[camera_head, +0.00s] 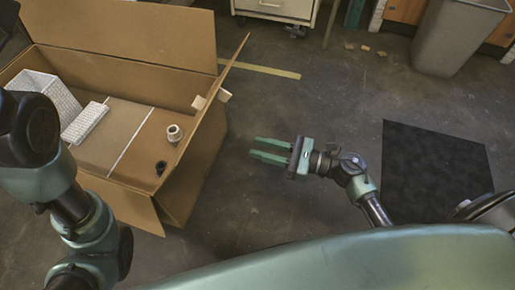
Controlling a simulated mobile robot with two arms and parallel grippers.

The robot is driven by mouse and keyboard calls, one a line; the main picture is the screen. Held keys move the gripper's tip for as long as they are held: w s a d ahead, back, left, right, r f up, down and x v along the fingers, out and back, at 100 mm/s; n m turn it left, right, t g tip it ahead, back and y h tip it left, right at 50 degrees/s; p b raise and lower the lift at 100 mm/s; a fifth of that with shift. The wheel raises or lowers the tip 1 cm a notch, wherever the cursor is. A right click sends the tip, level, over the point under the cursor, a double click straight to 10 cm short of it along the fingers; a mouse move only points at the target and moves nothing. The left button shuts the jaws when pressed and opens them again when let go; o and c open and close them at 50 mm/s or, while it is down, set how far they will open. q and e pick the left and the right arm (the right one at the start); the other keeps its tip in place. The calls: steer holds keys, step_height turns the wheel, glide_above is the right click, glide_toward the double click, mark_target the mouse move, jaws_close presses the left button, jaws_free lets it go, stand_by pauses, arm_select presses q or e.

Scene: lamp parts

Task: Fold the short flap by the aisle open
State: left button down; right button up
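A large open cardboard box (200,165) stands on the floor at the left. Its short flap (229,68) on the right side, facing the open floor, stands up and is seen nearly edge-on, leaning a little outward. My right gripper (256,148) is to the right of the box, fingers pointing left at the box's right wall. Its two green fingers are apart with nothing between them, and a gap of floor shows between them and the cardboard. My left arm is in front of the box's left part; its gripper cannot be made out.
The long back flap (125,30) stands up; the front flap (115,198) slopes outward. In the box are white gridded pieces (85,122), a white ring-shaped part (174,133) and a small dark part (160,168).

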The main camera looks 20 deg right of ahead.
steer(key=shift+w+a, duration=0.4)
steer(key=shift+a, duration=0.2)
jaws_close()
stand_by(1.1)
